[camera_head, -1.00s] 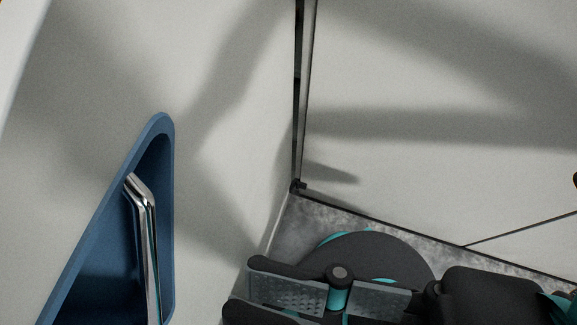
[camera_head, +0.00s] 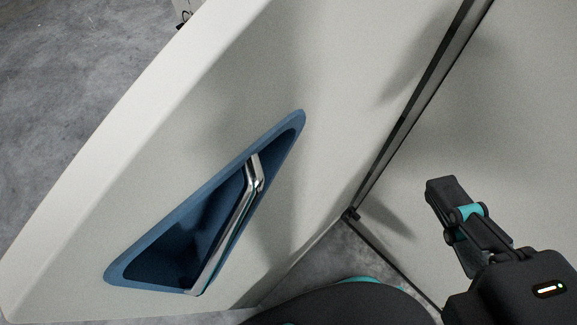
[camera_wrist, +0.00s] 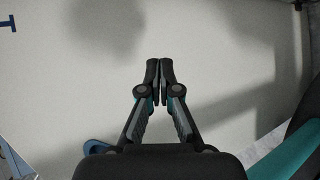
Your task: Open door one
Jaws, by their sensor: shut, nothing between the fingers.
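A pale door (camera_head: 330,80) stands swung out at an angle on the left of the head view, its thick edge and the floor beyond it showing. A blue triangular recess (camera_head: 145,262) in it holds a shiny metal handle bar (camera_head: 230,232). My gripper (camera_head: 440,188) is to the right of the handle, apart from it, in front of the panel past the door's corner. In the wrist view my gripper (camera_wrist: 159,66) is shut and empty, facing a pale surface. A bit of blue recess (camera_wrist: 97,147) shows low at left there.
A dark vertical seam (camera_head: 410,115) separates the door from a second pale panel (camera_head: 530,120) on the right. Grey floor (camera_head: 75,75) lies open beyond the door's free edge. A small object (camera_head: 184,10) stands at the top.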

